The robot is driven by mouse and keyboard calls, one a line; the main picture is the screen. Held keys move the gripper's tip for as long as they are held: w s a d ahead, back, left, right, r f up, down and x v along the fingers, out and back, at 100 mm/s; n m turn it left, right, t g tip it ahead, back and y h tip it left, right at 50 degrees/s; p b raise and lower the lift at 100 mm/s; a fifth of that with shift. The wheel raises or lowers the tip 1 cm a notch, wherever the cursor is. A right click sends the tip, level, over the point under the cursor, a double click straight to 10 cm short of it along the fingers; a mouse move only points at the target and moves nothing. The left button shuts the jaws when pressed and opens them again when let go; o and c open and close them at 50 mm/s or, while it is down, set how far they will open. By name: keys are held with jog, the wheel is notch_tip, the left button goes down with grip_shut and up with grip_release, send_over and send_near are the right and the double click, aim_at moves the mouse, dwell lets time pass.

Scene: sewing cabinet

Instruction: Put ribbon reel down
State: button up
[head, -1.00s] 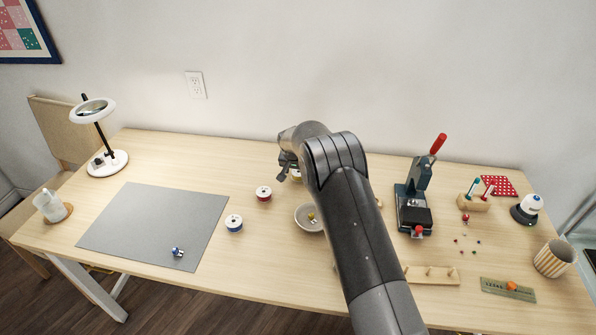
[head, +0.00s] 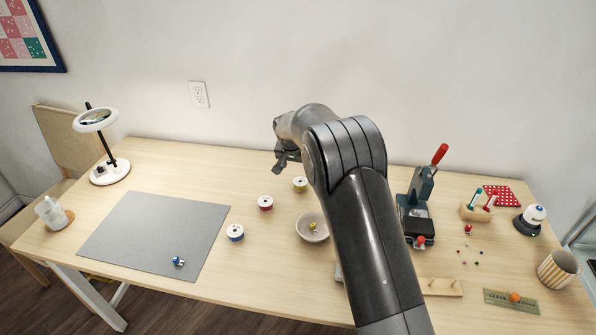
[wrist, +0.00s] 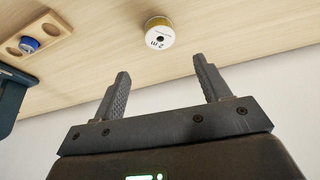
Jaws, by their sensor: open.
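A ribbon reel with a yellow edge and a white face (head: 300,184) rests on the table, left of my arm in the head view. In the wrist view the same reel (wrist: 160,38), marked "2 m", sits beyond my fingertips, apart from them. My gripper (wrist: 162,70) is open, with nothing between its fingers. In the head view my gripper (head: 283,164) is above and to the left of the reel, partly hidden by my wrist. A red-edged reel (head: 265,203) and a blue-edged reel (head: 235,233) stand in a row with it.
A grey mat (head: 150,230) lies left, with a lamp (head: 110,170) behind. A press (head: 414,205) stands right of my arm.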

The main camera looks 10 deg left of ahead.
jog(key=s+d+r, duration=1.7)
jog(key=d+r, duration=0.3)
jog(key=r, duration=0.2)
jog(key=s+d, duration=0.5)
jog(key=s, duration=0.9)
jog(key=s+d+n+t, duration=0.1)
jog(key=s+d, duration=0.4)
jog(key=s, duration=0.9)
jog(key=shift+s+d+f, duration=0.2)
jog(key=shift+s+f, duration=0.1)
jog(key=shift+o, duration=0.5)
jog(key=shift+r, duration=0.1)
